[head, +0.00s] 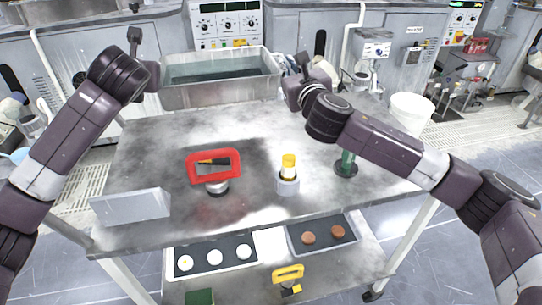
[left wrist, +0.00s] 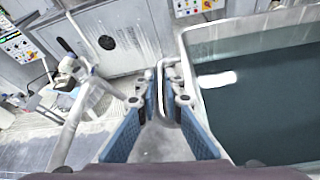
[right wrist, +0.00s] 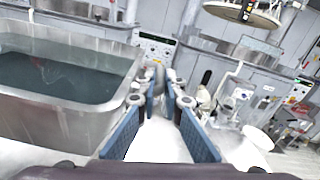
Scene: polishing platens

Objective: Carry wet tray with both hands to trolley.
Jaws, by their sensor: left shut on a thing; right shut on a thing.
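The wet tray (head: 215,97) is a deep grey metal tub of dark water at the far edge of the trolley top (head: 260,130). It looks about level; I cannot tell whether its base touches the top. My left gripper (head: 156,78) is at its left end, shut on an upright handle (left wrist: 168,88) between the fingers (left wrist: 160,105). The tray wall also shows in the left wrist view (left wrist: 203,105). My right gripper (head: 290,72) is shut at the tray's right end, its fingertips (right wrist: 160,95) beside the tray wall (right wrist: 95,122); the handle there is mostly hidden.
On the trolley top stand a red-handled tool (head: 215,165), a yellow-capped bottle in a grey holder (head: 288,180), a grey block (head: 130,207) and a green post (head: 346,165). The lower shelf holds trays of discs. A white bucket (head: 410,113) stands right. Cabinets line the back.

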